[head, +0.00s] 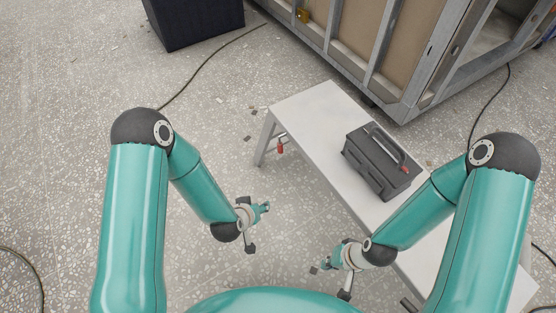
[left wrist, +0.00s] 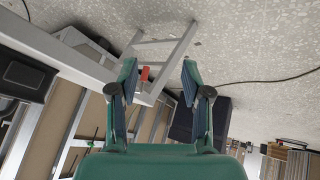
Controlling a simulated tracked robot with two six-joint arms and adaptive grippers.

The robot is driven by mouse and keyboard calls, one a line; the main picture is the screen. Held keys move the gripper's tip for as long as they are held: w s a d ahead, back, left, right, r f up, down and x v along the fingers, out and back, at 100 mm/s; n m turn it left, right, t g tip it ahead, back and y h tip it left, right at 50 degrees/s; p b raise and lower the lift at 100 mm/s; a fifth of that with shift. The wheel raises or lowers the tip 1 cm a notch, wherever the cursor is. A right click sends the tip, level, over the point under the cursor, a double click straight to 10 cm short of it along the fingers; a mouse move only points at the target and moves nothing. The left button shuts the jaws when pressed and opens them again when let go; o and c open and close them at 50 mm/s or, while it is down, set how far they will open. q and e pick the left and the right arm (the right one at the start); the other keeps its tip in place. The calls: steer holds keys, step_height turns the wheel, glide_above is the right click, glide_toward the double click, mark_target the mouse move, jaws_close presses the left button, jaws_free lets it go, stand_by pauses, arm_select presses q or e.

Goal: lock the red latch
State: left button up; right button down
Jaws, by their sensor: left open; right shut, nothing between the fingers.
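The red latch (head: 280,148) is a small red piece on the leg frame under the left end of the white bench (head: 303,110). In the left wrist view the red latch (left wrist: 144,74) shows between my finger pads, but some way beyond them. My left gripper (head: 265,207) is open and empty, below the latch in the head view and apart from it. Its two fingers also show in the left wrist view (left wrist: 158,85). My right gripper (head: 325,264) is shut and empty, beside the bench's left long edge. The latch's exact position is too small to tell.
A black case (head: 365,160) with a handle stands on the bench. A metal-framed pod wall (head: 385,50) stands behind the bench. A dark box (head: 195,22) is at the top left.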

arm_select(q)
steer(key=w+d+f+t+y+b, duration=0.1)
steer(key=w+d+f+t+b, duration=0.3)
steer(key=w+f+b, duration=0.5)
steer(key=t+y+b, duration=0.2)
steer(key=t+b, duration=0.5)
steer(key=b, duration=0.4)
glide_toward(280, 149)
steer(key=w+b, duration=0.2)
steer(key=w, duration=0.3)
steer(key=w+b, duration=0.3)
steer(key=w, duration=0.3)
steer(key=shift+a, duration=0.2)
arm_select(e)
step_height(280, 149, down, 28)
steer(key=shift+f, duration=0.2)
